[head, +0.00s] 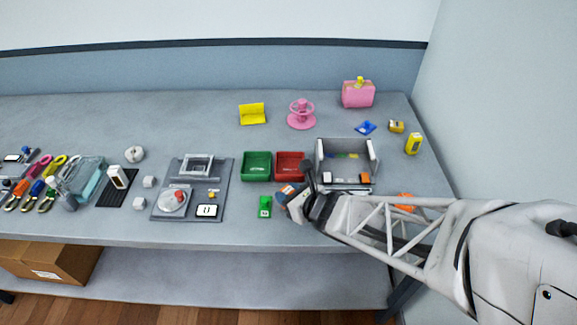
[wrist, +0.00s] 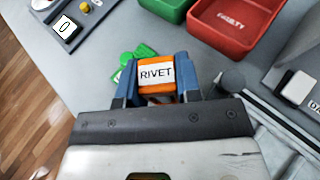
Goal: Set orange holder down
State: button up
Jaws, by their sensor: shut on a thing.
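My gripper (head: 287,191) is low over the front of the table, just right of a green piece (head: 264,206). In the wrist view my gripper (wrist: 156,74) is shut on an orange holder (wrist: 157,88) with a white label reading RIVET. The label faces the camera and the holder sits between both blue fingers. The green piece (wrist: 126,66) shows partly behind the left finger. The holder's underside is hidden, so I cannot tell whether it touches the table.
A green tray (head: 256,178) and a red tray (wrist: 222,48) labelled FAULTY lie behind my gripper. A grey divided box (head: 320,165) stands to the right. A grey board (head: 160,212) is left. An orange thing (head: 405,202) shows beyond my arm.

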jog(key=shift+f, duration=0.15)
jog(key=o, duration=1)
jog(key=shift+s+d+r, duration=0.4)
jog(key=shift+d+r, duration=0.05)
jog(key=shift+v, duration=5.35)
